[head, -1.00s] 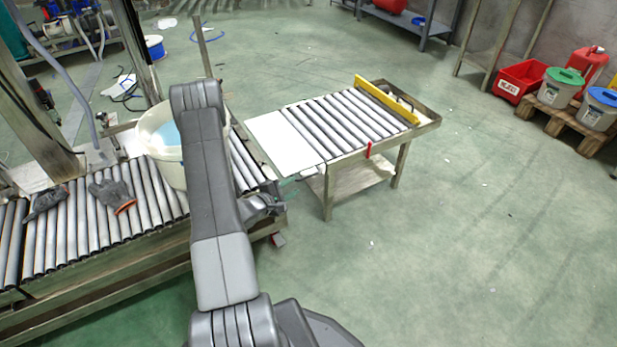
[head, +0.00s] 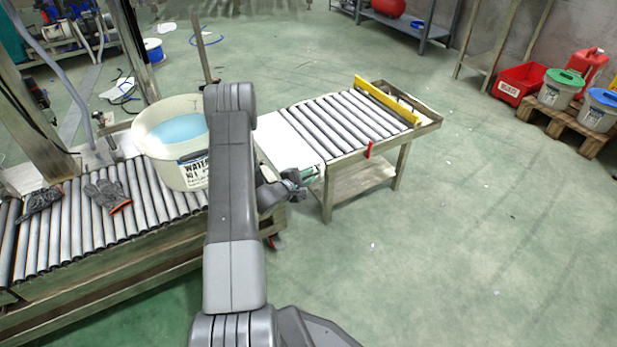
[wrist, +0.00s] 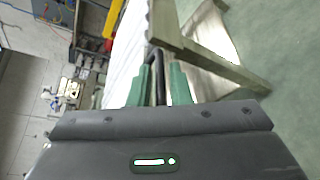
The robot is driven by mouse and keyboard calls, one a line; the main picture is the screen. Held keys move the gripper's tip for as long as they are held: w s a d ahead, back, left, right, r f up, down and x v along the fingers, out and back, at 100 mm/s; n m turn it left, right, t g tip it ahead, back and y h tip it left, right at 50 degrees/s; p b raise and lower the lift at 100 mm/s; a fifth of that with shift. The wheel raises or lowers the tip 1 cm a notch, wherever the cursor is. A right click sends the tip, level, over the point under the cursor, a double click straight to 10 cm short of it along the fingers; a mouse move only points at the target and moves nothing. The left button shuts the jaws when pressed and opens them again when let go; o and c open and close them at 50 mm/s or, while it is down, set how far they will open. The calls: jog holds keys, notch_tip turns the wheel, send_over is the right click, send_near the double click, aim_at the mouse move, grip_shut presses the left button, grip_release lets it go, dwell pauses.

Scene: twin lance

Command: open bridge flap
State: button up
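The bridge flap is a flat white panel (head: 284,143) at the near-left end of the roller table, lying level with its rollers. It also shows as a white strip in the wrist view (wrist: 125,55). A black loop handle (wrist: 155,58) stands out at the flap's edge in the wrist view. My gripper (head: 309,174) is at the flap's front edge, partly behind my arm. In the wrist view its green fingers (wrist: 159,78) are apart, with the handle's black bar between them. I see no clear grip on it.
The roller table (head: 400,160) has a yellow stop bar (head: 387,100) and a red latch (head: 369,149). A white bucket of water (head: 180,165) stands on the left conveyor (head: 90,235), beside gloves (head: 108,194). The floor at right is open.

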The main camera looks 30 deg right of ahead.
grip_shut()
jog(key=shift+r, duration=0.1)
jog(key=r+y+p, duration=0.1)
jog(key=p, duration=0.2)
jog(key=shift+r, duration=0.15)
jog(key=shift+r+m+g+y+p, duration=0.15)
jog(key=shift+m+g+y+p, duration=0.2)
jog(key=shift+p, duration=0.65)
